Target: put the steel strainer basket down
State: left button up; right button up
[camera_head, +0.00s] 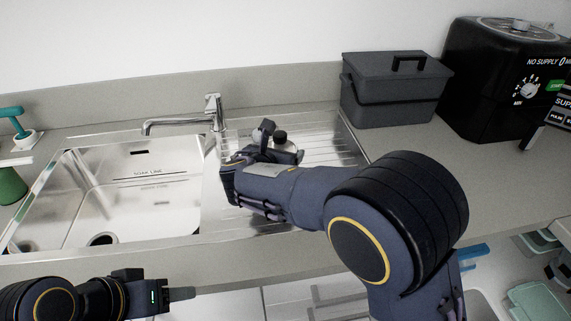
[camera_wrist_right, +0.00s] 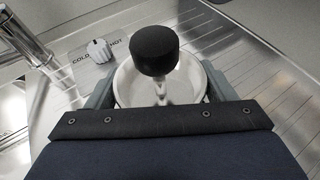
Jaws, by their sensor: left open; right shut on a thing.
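The steel strainer basket (camera_wrist_right: 133,83) is a round pale dish with a black knob (camera_wrist_right: 154,50) on a short central post. In the right wrist view it sits between the two fingers of my right gripper (camera_wrist_right: 160,90), which is shut on it. In the head view the black knob (camera_head: 280,137) shows just beyond my right gripper (camera_head: 268,148), over the ribbed drainboard (camera_head: 325,148). I cannot tell whether the basket touches the drainboard. My left gripper (camera_head: 178,294) is open and empty, low in front of the counter.
The sink bowl (camera_head: 130,185) is left of the drainboard, with a tap (camera_head: 190,122) behind. A dark lidded box (camera_head: 395,90) and a black appliance (camera_head: 500,75) stand at the right. A green soap dispenser (camera_head: 15,125) is at the far left.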

jog(key=shift+w+d+f, duration=0.2)
jog(key=shift+w+f, duration=0.25)
jog(key=shift+f, duration=0.15)
jog(key=shift+w+d+f, duration=0.2)
jog(key=shift+w+f, duration=0.2)
jog(key=shift+f, duration=0.15)
jog(key=shift+w+d+f, duration=0.1)
jog(key=shift+w+f, duration=0.05)
jog(key=shift+f, duration=0.8)
jog(key=shift+w+f, duration=0.1)
jog(key=shift+f, duration=0.8)
jog(key=shift+f, duration=0.15)
jog(key=o, duration=1)
